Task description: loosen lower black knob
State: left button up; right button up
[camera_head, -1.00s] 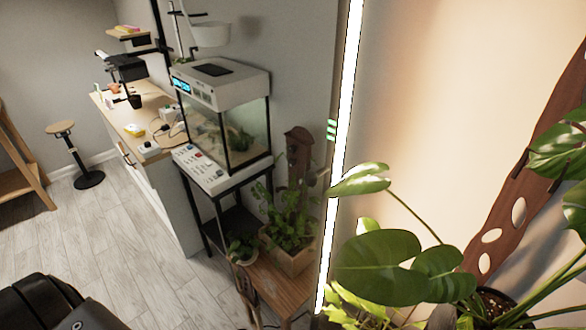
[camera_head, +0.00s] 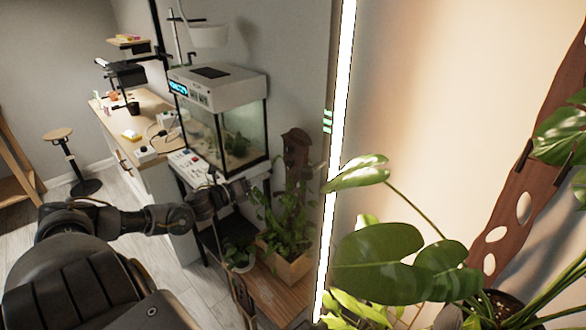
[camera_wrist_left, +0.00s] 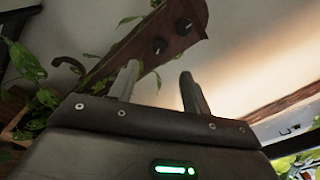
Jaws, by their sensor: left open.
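A brown wooden plank (camera_wrist_left: 120,58) crosses the upper part of the left wrist view, with two black knobs on it. The knob nearer the plant end, the lower one (camera_wrist_left: 159,46), stands above the gap between my fingers. The upper knob (camera_wrist_left: 182,27) is nearer the rounded end. My left gripper (camera_wrist_left: 158,71) is open and empty, its fingers pointing toward the plank, apart from the knobs. In the head view my left gripper (camera_head: 250,187) reaches toward the brown plank (camera_head: 296,155) behind a planter; the knobs are too small to tell there. My right gripper is not seen.
A leafy plant in a wooden planter (camera_head: 288,262) stands at the plank's foot. A glass terrarium (camera_head: 238,133) and a power strip (camera_head: 185,162) are behind my forearm. A bright light bar (camera_head: 337,150) and large leaves (camera_head: 375,262) lie to the right.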

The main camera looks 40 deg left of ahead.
aim_at(287, 166)
pick_arm(q)
jog(key=w, duration=0.3)
jog(key=w+d+p, duration=0.1)
jog(key=w, duration=0.7)
jog(key=shift+d+f+p, duration=0.1)
jog(key=shift+d+p, duration=0.2)
jog(key=shift+d, duration=0.1)
jog(key=c, duration=1)
